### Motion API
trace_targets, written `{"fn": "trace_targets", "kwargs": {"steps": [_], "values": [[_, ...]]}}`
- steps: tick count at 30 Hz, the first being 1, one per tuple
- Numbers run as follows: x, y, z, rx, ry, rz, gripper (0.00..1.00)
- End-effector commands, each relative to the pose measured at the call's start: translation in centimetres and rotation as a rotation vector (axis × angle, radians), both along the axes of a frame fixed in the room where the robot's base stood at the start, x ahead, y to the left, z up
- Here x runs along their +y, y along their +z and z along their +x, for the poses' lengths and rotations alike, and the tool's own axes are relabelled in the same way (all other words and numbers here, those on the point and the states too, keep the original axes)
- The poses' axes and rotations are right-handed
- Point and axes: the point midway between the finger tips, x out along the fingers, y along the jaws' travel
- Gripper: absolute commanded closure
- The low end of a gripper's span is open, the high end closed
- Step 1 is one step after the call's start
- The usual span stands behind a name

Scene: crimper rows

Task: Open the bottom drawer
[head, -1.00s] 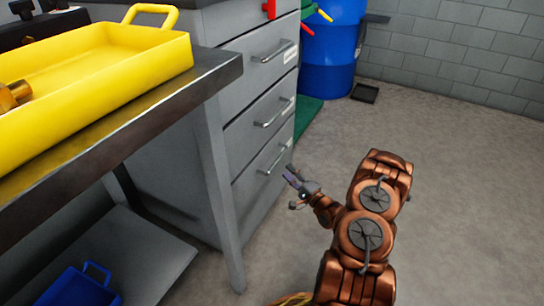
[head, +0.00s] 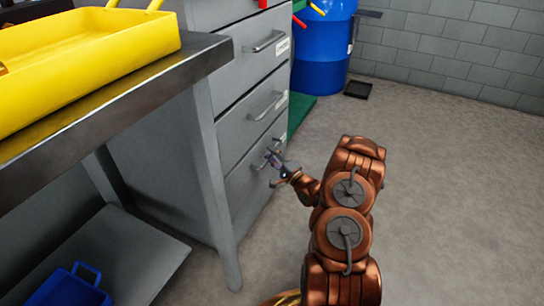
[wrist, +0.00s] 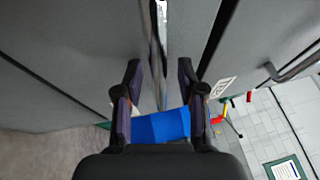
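The bottom drawer (head: 247,180) is the lowest of the grey cabinet's drawers and looks flush with the front. Its bar handle (wrist: 157,45) runs up the middle of the wrist view. My gripper (head: 273,162) is at this handle in the head view and partly hides it. In the wrist view my gripper (wrist: 160,72) has its two dark fingers apart, one on each side of the handle. The fingers do not look closed on the bar. Whether either finger touches it, I cannot tell.
The middle drawer handle (head: 266,106) and top drawer handle (head: 264,42) are above. A metal table (head: 130,108) with a yellow tray (head: 90,60) stands at left, its leg near the cabinet. A blue barrel (head: 322,55) stands behind. The floor at right is clear.

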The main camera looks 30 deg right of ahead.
Motion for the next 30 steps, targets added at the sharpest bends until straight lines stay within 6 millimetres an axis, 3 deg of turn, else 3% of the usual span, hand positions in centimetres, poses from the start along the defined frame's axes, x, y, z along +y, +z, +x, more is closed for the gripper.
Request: {"fn": "trace_targets", "kwargs": {"steps": [3,15,30], "values": [[0.01,0.00,-0.01,0.000,0.000,0.000,0.61],[0.03,-0.02,-0.03,0.000,0.000,0.001,1.00],[0.05,-0.04,-0.03,0.001,0.001,0.001,1.00]]}}
